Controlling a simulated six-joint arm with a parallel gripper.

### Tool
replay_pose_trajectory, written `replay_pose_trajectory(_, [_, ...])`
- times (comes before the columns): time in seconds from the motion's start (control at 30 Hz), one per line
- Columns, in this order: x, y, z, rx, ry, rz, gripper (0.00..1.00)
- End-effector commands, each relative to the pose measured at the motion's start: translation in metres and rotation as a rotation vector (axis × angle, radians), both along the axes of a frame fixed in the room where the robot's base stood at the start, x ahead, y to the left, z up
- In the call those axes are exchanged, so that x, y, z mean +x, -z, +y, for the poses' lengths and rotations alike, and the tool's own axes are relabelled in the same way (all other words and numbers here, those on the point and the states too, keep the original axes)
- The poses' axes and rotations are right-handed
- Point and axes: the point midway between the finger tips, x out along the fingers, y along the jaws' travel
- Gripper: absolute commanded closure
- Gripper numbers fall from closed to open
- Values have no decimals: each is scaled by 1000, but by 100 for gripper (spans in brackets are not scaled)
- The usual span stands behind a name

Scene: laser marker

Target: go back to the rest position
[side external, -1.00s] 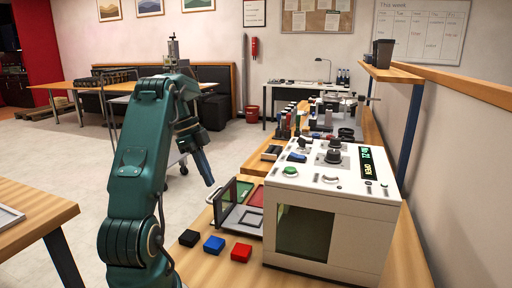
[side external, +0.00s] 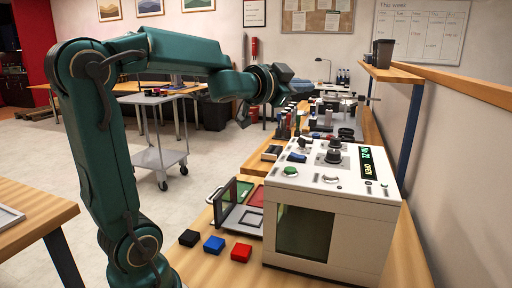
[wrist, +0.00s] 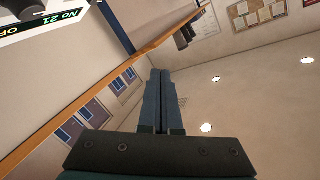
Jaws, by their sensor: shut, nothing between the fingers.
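My gripper (wrist: 161,73) is shut and empty; its two blue fingers lie side by side in the wrist view. In the side external view my arm is raised and stretched to the right, with its wrist high above the floor, left of and above the laser marker. The fingers are hard to make out there. The white laser marker (side external: 325,232) stands on the bench; its green display (side external: 367,163) reads "No 21 OPEN" and also shows at the top left of the wrist view (wrist: 42,27).
A black block (side external: 189,238), a blue block (side external: 214,244) and a red block (side external: 241,252) lie in front of the marker. A grey cart (side external: 160,158) stands on the floor. A shelf (side external: 393,73) runs along the right wall.

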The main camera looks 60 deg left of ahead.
Motion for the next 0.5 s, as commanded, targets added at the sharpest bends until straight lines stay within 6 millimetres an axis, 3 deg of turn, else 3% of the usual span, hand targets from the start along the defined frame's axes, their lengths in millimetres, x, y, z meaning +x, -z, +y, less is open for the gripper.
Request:
replay_pose_trajectory(0.07, [-18, 10, -17, -104, -63, 28, 100])
replay_pose_trajectory(0.2, [-58, 52, -52, -314, -137, 177, 100])
replay_pose_trajectory(0.4, [-128, 120, -126, -577, -90, 509, 100])
replay_pose_trajectory(0.5, [-162, 150, -146, -626, -72, 654, 100])
